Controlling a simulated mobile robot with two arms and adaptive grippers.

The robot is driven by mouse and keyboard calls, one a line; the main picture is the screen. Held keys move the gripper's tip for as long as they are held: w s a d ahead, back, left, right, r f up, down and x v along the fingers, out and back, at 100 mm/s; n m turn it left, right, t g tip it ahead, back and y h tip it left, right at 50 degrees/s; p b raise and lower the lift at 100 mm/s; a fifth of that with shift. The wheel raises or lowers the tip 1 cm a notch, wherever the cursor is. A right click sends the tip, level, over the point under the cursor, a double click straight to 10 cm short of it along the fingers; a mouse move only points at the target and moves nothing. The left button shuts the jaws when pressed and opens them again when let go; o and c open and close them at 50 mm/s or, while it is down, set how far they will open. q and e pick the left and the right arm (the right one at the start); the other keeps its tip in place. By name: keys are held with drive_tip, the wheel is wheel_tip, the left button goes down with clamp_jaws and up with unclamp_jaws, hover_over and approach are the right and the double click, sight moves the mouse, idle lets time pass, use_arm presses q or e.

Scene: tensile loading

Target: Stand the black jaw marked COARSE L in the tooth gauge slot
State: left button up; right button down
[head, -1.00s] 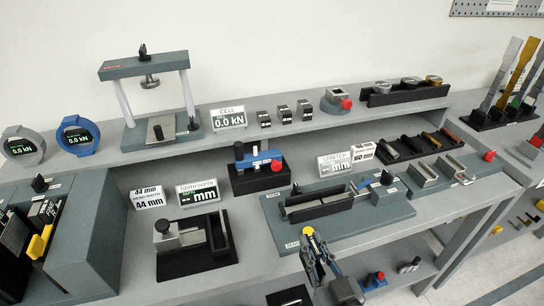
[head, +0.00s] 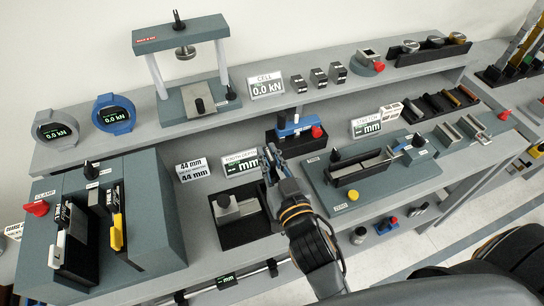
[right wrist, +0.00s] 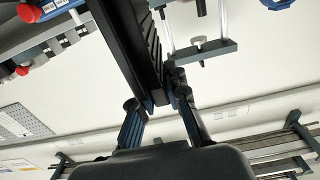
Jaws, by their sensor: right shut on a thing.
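My right gripper (head: 268,160) is above the back right side of the tooth gauge (head: 225,235), by the TOOTH DEPTH sign (head: 240,163). In the right wrist view my right gripper (right wrist: 160,102) is shut on a long black jaw (right wrist: 128,40) with ridges along one side. No lettering on this jaw can be read. In the head view the jaw is mostly hidden by the gripper. The gauge is a black base with a grey block; its right part is partly behind my right arm. My left gripper is not in view.
A blue-topped device (head: 287,125) on a black base stands close behind the gripper. The STRETCH fixture (head: 390,185) is to the right. A clamp unit (head: 150,250) with tagged jaws stands at the left. The upper shelf carries a press frame (head: 182,38).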

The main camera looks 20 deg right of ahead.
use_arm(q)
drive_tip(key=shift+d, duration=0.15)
use_arm(e)
drive_tip(key=shift+d+r, duration=0.15)
drive_tip(key=shift+r, duration=0.05)
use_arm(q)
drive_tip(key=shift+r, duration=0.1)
use_arm(e)
drive_tip(key=shift+f+b, duration=0.4)
drive_tip(key=shift+f, duration=0.4)
drive_tip(key=shift+f+b, duration=0.75)
drive_tip(key=shift+f, duration=0.4)
use_arm(q)
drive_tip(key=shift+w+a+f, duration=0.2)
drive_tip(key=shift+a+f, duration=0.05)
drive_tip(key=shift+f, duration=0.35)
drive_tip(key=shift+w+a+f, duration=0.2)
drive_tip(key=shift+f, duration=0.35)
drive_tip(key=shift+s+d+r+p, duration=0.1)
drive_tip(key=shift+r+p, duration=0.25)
drive_tip(key=shift+p, duration=0.05)
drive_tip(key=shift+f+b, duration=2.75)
drive_tip(key=shift+b, duration=0.05)
use_arm(e)
drive_tip(key=shift+s+f, duration=0.1)
drive_tip(key=shift+f, duration=3.75)
